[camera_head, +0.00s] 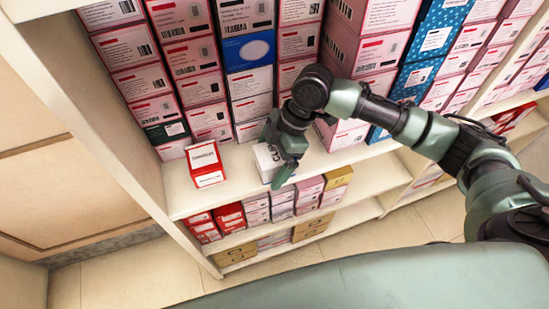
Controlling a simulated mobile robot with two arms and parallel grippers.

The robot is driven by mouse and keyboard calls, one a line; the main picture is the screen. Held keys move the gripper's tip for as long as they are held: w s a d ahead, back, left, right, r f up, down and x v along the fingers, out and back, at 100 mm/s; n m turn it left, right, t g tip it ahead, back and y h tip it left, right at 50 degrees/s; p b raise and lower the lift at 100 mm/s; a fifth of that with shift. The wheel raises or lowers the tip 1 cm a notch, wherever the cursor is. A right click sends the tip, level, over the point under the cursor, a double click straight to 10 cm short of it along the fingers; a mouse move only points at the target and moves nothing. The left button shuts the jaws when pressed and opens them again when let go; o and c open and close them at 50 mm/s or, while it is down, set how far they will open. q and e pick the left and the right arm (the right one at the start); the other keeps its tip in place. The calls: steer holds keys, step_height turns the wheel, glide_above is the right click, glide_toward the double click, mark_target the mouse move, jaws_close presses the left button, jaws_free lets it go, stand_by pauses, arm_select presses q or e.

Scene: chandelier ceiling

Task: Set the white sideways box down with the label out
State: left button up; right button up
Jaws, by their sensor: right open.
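A small white box (264,162) stands on the shelf board near its front edge, with dark printing on the side that shows. My right gripper (279,166) is open at its right side and hides part of it. I cannot tell whether the fingers touch the box. My left gripper is not in the view.
A red and white box (206,165) stands to the left on the same shelf board (235,182). Tall stacks of pink, white and blue boxes (190,55) stand behind. Lower shelves hold red, pink and brown boxes (310,190). The shelf's side panel (90,100) bounds the left.

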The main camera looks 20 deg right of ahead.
steer(key=c, duration=1.7)
